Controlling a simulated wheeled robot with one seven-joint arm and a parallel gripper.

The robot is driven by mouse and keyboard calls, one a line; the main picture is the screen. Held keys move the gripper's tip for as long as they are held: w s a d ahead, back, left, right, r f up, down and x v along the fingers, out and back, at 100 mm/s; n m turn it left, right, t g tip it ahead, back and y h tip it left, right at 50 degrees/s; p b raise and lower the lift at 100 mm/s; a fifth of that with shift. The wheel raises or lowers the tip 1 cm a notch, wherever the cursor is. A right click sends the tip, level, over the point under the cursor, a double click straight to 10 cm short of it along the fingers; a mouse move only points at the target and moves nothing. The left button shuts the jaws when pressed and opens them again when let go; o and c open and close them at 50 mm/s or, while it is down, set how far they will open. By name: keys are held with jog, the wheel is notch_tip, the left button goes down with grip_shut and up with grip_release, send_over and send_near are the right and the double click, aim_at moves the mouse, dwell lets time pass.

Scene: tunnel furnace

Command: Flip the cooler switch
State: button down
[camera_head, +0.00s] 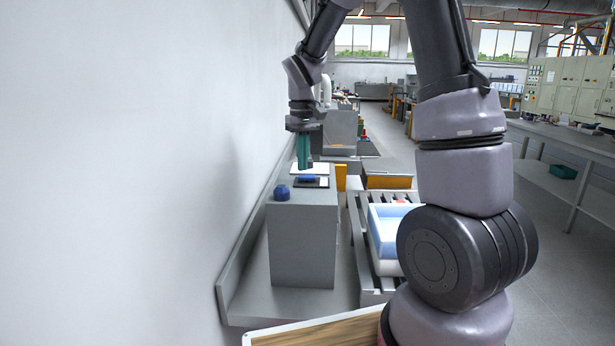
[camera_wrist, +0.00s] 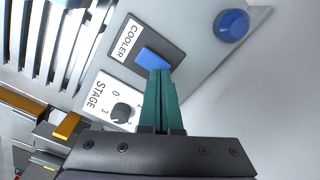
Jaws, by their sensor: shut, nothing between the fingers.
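The cooler switch (camera_wrist: 152,58) is a blue rocker on a dark plate beside a white label reading COOLER, seen in the wrist view. In the head view the blue switch (camera_head: 308,178) shows small on top of a grey box (camera_head: 302,240). My gripper (camera_wrist: 160,78) has teal fingers that are shut together and empty. Their tips overlap the lower edge of the switch in the wrist view; I cannot tell whether they touch it. In the head view my gripper (camera_head: 304,165) points down just above the switch.
A round blue knob (camera_wrist: 232,24) stands near the box's edge. A STAGE dial (camera_wrist: 122,112) with a black knob lies beside the switch. A white wall runs close on the left in the head view. A blue and white tray (camera_head: 384,240) sits on rollers to the right.

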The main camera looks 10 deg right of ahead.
aim_at(304, 176)
jog(key=shift+r, duration=2.65)
jog(key=s+d+r+m+t, duration=0.2)
jog(key=s+r, duration=0.1)
jog(key=s, duration=0.4)
jog(key=s+d+r+m+t+y, duration=0.1)
jog(key=s+r, duration=0.3)
jog(key=s, duration=0.4)
jog(key=s+d+r+m+t+y, duration=0.1)
jog(key=s+d+r+m+t, duration=0.1)
jog(key=s, duration=0.5)
jog(key=shift+s+d+r+m+t, duration=0.15)
jog(key=shift+d+r+m+t, duration=0.25)
jog(key=shift+r+m+t, duration=0.55)
jog(key=shift+f, duration=0.1)
